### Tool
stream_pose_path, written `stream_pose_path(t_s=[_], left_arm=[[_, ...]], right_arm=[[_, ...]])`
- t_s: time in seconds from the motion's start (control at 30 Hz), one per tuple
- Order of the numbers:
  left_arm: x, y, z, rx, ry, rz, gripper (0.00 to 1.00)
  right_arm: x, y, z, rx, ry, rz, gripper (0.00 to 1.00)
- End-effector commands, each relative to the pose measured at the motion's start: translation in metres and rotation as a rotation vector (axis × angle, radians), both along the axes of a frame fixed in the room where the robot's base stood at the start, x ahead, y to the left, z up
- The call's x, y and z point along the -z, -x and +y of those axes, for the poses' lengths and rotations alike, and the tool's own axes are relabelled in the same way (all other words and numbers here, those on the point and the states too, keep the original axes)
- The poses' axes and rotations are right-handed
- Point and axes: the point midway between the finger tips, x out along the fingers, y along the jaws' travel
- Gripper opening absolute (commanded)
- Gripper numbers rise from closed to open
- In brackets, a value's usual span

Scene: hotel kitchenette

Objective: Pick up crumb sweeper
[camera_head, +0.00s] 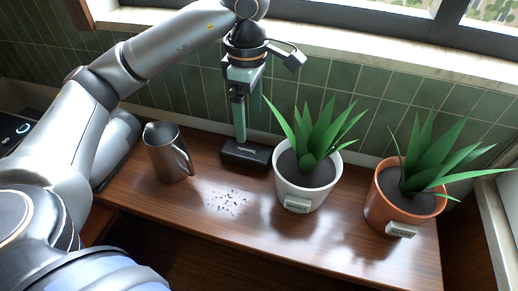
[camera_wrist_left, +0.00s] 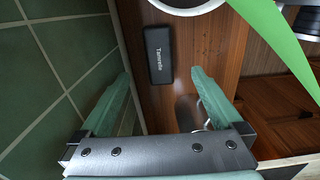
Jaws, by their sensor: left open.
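The crumb sweeper appears to be the small black block with white lettering (camera_head: 246,155), lying on the wooden counter near the tiled wall, between the metal pitcher and the white pot. In the left wrist view the black block (camera_wrist_left: 158,65) lies ahead, with its long side running up the picture. My left gripper (camera_head: 239,138) points down above the block in the head view. Its green fingers (camera_wrist_left: 160,74) are spread wide and empty, and the block shows in the gap between them, apart from both. My right gripper is not in view.
A metal pitcher (camera_head: 168,154) stands left of the block. A white pot (camera_head: 304,190) with a spiky plant stands close on its right, its leaves near my gripper. A terracotta pot (camera_head: 391,208) stands farther right. Dark crumbs (camera_head: 229,203) lie on the counter in front.

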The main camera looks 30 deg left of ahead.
Motion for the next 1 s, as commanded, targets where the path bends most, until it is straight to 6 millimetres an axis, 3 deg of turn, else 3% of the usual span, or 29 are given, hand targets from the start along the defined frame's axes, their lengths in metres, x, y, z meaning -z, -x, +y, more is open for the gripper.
stream_pose_path(t_s=[0.3,0.57,0.8,1.0], left_arm=[[0.052,0.001,0.0,0.0,-0.001,0.005,1.0],[0.073,0.0,0.0,-0.002,0.0,0.001,1.0],[0.108,-0.002,0.002,-0.002,0.0,0.005,1.0],[0.121,-0.003,0.002,-0.001,0.0,0.0,1.0]], right_arm=[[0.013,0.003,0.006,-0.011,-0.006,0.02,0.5],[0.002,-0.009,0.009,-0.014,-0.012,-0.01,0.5],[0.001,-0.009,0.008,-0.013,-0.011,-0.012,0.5],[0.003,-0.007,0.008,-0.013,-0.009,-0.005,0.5]])
